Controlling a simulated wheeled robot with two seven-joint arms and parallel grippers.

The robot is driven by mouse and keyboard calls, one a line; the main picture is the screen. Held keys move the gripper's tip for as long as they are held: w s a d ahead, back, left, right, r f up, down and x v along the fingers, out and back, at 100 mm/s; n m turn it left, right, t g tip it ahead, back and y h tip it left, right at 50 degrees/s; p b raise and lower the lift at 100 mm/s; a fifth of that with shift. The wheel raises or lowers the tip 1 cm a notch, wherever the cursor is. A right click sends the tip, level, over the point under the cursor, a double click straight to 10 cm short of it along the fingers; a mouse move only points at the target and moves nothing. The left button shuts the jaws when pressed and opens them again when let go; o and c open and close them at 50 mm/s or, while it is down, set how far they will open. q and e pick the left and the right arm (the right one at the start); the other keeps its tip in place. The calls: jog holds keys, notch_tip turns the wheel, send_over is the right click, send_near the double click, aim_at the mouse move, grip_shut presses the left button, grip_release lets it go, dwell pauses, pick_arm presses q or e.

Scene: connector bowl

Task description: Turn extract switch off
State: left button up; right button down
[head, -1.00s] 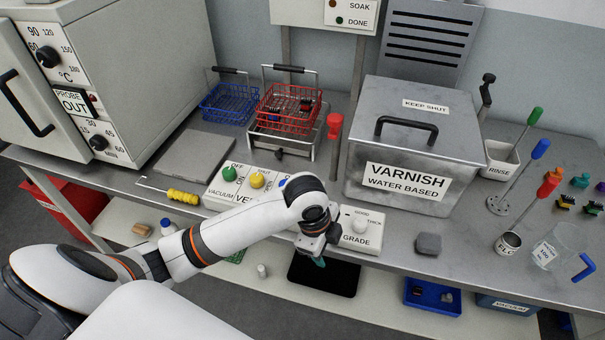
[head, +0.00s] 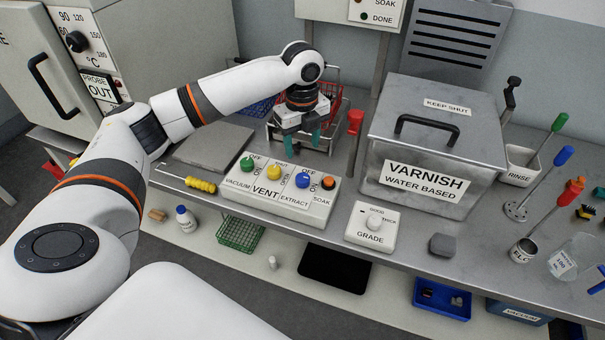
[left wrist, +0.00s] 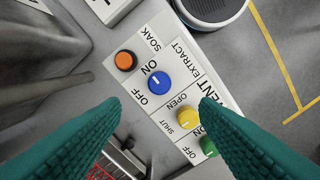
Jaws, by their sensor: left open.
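The extract switch is a blue knob (head: 303,181) on the white switch panel (head: 265,206), between the yellow vent knob (head: 273,172) and the orange soak button (head: 328,183). In the left wrist view the blue knob (left wrist: 159,82) lies between the words ON and OFF. Its white mark seems to point toward the ON side. My left gripper (head: 303,143) is above and behind the panel, fingers down, apart from the knob. In the left wrist view its teal fingers (left wrist: 160,103) are open and empty, with the knob seen between them. My right gripper is not in view.
The green vacuum knob (head: 247,164) is at the panel's left. The red basket (head: 332,78) stands behind my left gripper. A red-topped post (head: 355,122) and the varnish tank (head: 430,140) are to the right.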

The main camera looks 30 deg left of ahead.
aim_at(302, 177)
pick_arm(q)
notch_tip(302, 177, down, 11)
jog(key=shift+d+f+p, duration=0.1)
jog(key=shift+p, duration=0.65)
